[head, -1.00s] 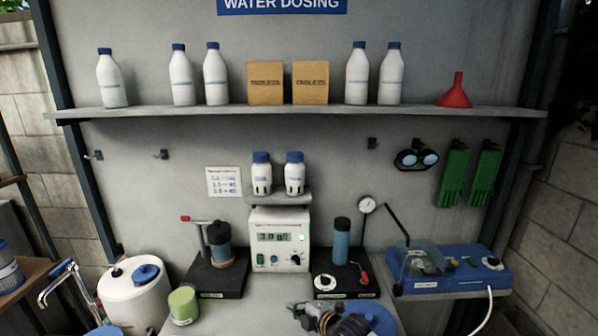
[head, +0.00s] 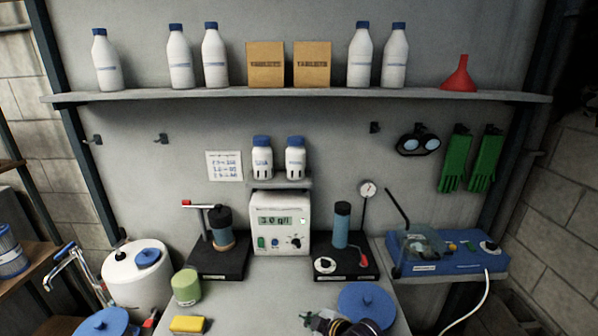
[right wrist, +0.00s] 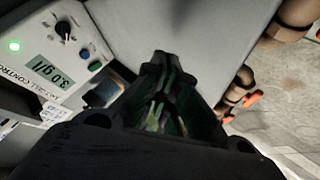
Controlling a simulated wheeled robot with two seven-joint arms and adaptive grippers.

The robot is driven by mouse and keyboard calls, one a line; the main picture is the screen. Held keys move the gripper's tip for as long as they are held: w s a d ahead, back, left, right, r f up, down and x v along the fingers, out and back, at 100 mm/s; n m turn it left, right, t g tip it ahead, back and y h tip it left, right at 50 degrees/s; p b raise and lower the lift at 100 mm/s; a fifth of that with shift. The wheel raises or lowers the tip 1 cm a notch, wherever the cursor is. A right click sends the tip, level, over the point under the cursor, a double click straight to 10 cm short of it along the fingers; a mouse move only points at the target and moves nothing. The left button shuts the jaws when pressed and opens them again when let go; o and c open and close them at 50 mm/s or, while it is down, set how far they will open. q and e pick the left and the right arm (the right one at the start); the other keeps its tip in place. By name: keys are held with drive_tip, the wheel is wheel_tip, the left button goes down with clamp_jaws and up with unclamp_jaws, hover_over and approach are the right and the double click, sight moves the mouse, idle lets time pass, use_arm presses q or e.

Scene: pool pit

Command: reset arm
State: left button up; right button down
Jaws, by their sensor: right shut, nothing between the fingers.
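My right gripper (head: 308,318) shows at the bottom edge of the head view, low over the front of the grey bench (head: 250,290). In the right wrist view its fingers (right wrist: 161,68) are together with nothing held between them. A white control unit (head: 281,222) with a display reading about 3.0 g/l stands at the middle back of the bench; it also shows in the right wrist view (right wrist: 70,45), to the left of the fingers. My left gripper is not in view.
A blue disc lid (head: 367,305) lies just right of my right gripper. Black stands hold a brown-banded cup (head: 221,229) and a blue cylinder (head: 341,225). A green jar (head: 186,287) and yellow sponge (head: 188,325) are at left. A blue tester (head: 463,252) is at right.

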drive_tip(key=s+d+f+m+g+h, duration=0.2)
drive_tip(key=s+d+m+g+h, duration=0.35)
drive_tip(key=s+d+m, duration=1.1)
drive_tip(key=s+d+f+n, duration=0.1)
drive_tip(key=s+f, duration=0.1)
drive_tip(key=f, duration=0.9)
drive_tip(key=s+d+f+n, duration=0.1)
drive_tip(key=s+f, duration=0.2)
drive_tip(key=f, duration=0.8)
drive_tip(key=s+d+f+n, duration=0.1)
drive_tip(key=s+f+n, duration=0.1)
drive_tip(key=f, duration=1)
drive_tip(key=s+d+f+g, duration=0.1)
drive_tip(key=s+d+f, duration=0.1)
drive_tip(key=s+f, duration=0.7)
drive_tip(key=s+d+f+g, duration=0.1)
drive_tip(key=s+f, duration=0.9)
drive_tip(key=s, duration=0.3)
drive_tip(key=shift+s+d+h, duration=0.15)
drive_tip(key=shift+d+h, duration=0.2)
drive_tip(key=shift+d, duration=0.05)
